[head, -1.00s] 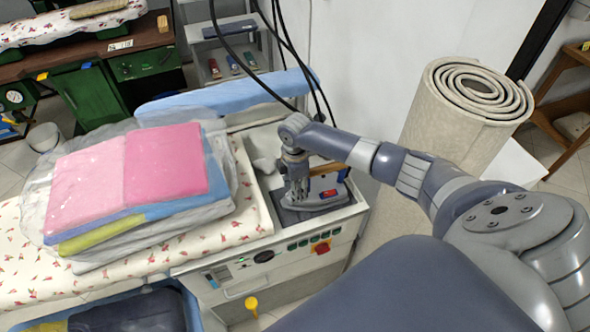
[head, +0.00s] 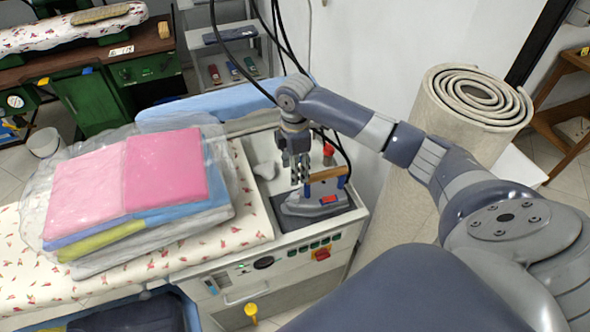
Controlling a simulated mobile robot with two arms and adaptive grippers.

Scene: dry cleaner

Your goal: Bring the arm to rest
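My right arm comes in from the right, and its gripper (head: 301,178) points down over the ironing station's right end. The fingertips are above and just beside the iron (head: 311,205), apart from its wooden handle as far as I can tell. The iron is grey with a wooden handle and stands on a dark rest pad (head: 335,213). The gap between the fingers is too small to make out. My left gripper is not in view.
A plastic-wrapped stack of folded cloths (head: 128,180) lies on the floral ironing board (head: 250,222). A rolled carpet (head: 450,130) stands at the right. Black cables (head: 270,60) hang behind my gripper. A blue bin (head: 185,300) is below the board.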

